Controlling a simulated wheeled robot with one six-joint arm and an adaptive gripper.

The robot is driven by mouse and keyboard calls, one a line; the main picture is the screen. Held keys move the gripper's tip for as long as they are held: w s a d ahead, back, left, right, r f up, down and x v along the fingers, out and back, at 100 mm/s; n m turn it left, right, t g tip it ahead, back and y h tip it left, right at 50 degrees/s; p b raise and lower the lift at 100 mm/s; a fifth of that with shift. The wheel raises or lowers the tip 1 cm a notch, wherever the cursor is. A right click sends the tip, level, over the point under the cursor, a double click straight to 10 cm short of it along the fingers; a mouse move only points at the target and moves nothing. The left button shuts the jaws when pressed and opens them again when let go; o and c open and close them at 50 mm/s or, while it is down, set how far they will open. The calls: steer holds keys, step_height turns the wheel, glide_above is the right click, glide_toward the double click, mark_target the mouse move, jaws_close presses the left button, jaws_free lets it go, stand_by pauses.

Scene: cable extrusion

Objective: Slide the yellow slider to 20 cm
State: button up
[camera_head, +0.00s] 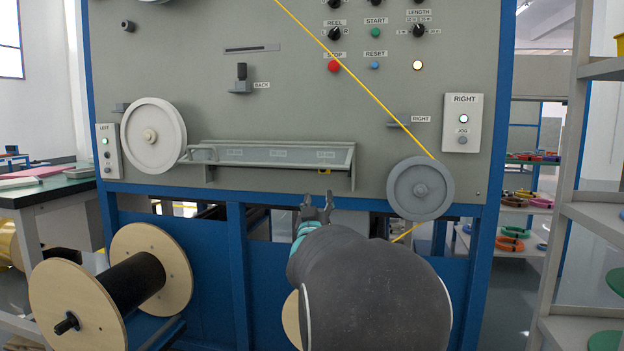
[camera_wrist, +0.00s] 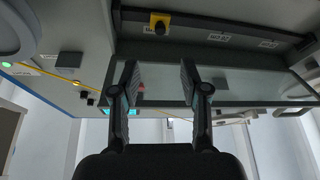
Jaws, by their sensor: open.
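The yellow slider (camera_head: 325,171) is a small block on the lower front edge of the grey tray-like rail (camera_head: 230,165), towards its right end. In the wrist view the slider (camera_wrist: 159,22) sits on the dark rail, near the top centre, with a dark spot on it. My gripper (camera_head: 318,204) is below the slider in the head view. In the wrist view my gripper (camera_wrist: 160,78) is open and empty, its two fingers apart and lined up with the slider, which lies beyond the fingertips. Labels (camera_wrist: 218,37) run along the rail; their numbers are too small to read.
The grey machine panel (camera_head: 300,110) carries a white left wheel (camera_head: 153,136), a grey right wheel (camera_head: 420,188) and a taut yellow cable (camera_head: 360,82). A wooden spool (camera_head: 150,250) stands lower left. Shelves (camera_head: 590,215) stand at the right.

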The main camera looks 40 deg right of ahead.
mark_target(323, 171)
steer(key=p+x, duration=0.1)
steer(key=x, duration=1.2)
steer(key=shift+d+r, duration=0.15)
jaws_close()
